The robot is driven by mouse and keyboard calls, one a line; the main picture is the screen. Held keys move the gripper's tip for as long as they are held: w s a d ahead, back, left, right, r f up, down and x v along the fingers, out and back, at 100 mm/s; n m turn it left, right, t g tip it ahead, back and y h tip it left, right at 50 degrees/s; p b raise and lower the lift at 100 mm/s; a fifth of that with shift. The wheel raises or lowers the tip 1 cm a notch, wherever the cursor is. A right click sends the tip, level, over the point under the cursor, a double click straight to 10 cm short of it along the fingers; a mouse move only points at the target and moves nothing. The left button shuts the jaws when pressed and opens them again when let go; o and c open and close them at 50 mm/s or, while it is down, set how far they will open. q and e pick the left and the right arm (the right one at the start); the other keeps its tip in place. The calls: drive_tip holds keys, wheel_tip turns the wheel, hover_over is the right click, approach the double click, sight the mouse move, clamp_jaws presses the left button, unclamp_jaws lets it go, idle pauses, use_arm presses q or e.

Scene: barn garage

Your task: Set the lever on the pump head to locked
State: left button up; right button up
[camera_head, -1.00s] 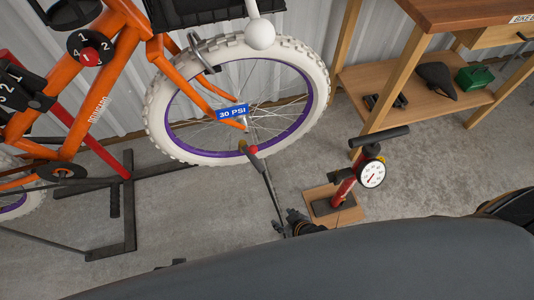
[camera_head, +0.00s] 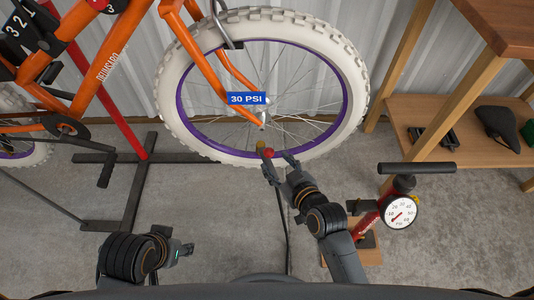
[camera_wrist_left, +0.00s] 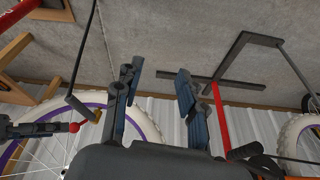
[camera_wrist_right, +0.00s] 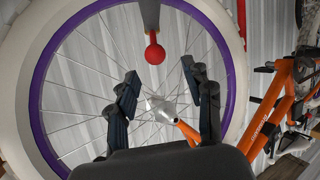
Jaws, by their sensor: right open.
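The pump head is at the white tire's lower edge, by the wheel's valve area. Its lever ends in a red ball (camera_head: 269,153), with a small brass-coloured part (camera_head: 261,145) beside it. My right gripper (camera_head: 279,164) is open just below the ball. The ball (camera_wrist_left: 74,127) also shows in the left wrist view. My left gripper (camera_head: 188,249) is low at the left, open and empty (camera_wrist_left: 158,70).
The orange bicycle (camera_head: 105,60) stands on a dark stand (camera_head: 125,200). A blue 30 PSI sign (camera_head: 246,98) is at the wheel. The red floor pump (camera_head: 367,222) with its gauge (camera_head: 399,212) stands right of my right arm. A wooden bench (camera_head: 465,75) is at the right.

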sight(269, 155)
drive_tip(key=b+x, duration=0.1)
drive_tip(key=x, duration=0.4)
drive_tip(key=shift+w+a+f, duration=0.1)
drive_tip(key=shift+w+f, duration=0.15)
drive_tip(key=shift+w+a+f+b, duration=0.25)
drive_tip(key=shift+w+b, duration=0.15)
drive_tip(key=shift+w, duration=0.15)
drive_tip(key=shift+w+a+f, duration=0.1)
drive_tip(key=shift+w+a, duration=0.05)
drive_tip(key=shift+w, duration=0.15)
use_arm(q)
drive_tip(key=w, duration=0.1)
drive_tip(key=w+f+t, duration=0.1)
drive_tip(key=w+d, duration=0.1)
drive_tip(key=shift+w+f+t, duration=0.2)
drive_tip(key=shift+f+t, duration=0.05)
drive_tip(key=shift+t, duration=0.15)
use_arm(e)
clamp_jaws()
